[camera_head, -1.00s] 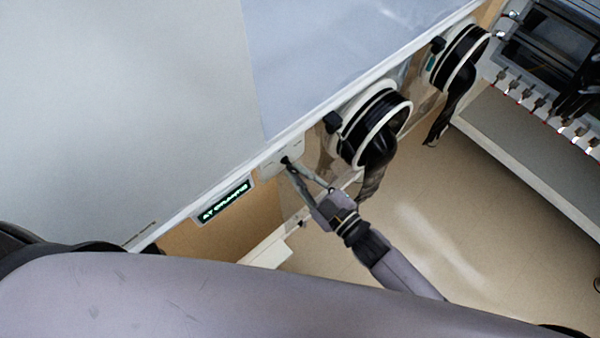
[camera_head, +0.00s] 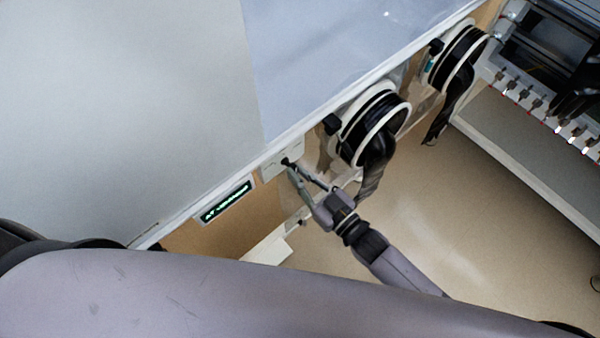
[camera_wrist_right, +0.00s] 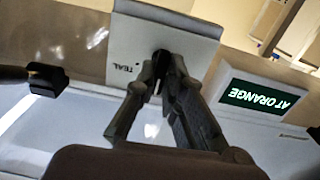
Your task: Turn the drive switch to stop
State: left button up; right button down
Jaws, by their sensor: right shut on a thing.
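The drive switch is a small black knob (camera_head: 286,161) on a pale plate (camera_head: 277,168) at the front edge of the glovebox row. My right gripper (camera_head: 292,170) reaches it from the lower right, with its fingers closed around the knob. In the right wrist view the fingertips (camera_wrist_right: 163,78) pinch the dark knob (camera_wrist_right: 160,56) and hide most of it. The plate (camera_wrist_right: 192,40) there carries the word TEAL; other marks are hidden or too small. A lit display (camera_wrist_right: 258,97) beside it reads AT ORANGE. My left gripper is not in view.
Two round glove ports with black gloves stand right of the plate, the nearer (camera_head: 346,130) close to my right gripper. A bench-like unit (camera_head: 530,150) with several small pegs is at the right. Open floor (camera_head: 430,220) lies between.

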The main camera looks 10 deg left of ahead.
dwell(0.5)
jog(key=c, duration=1.7)
grip_release()
jog(key=v, duration=1.2)
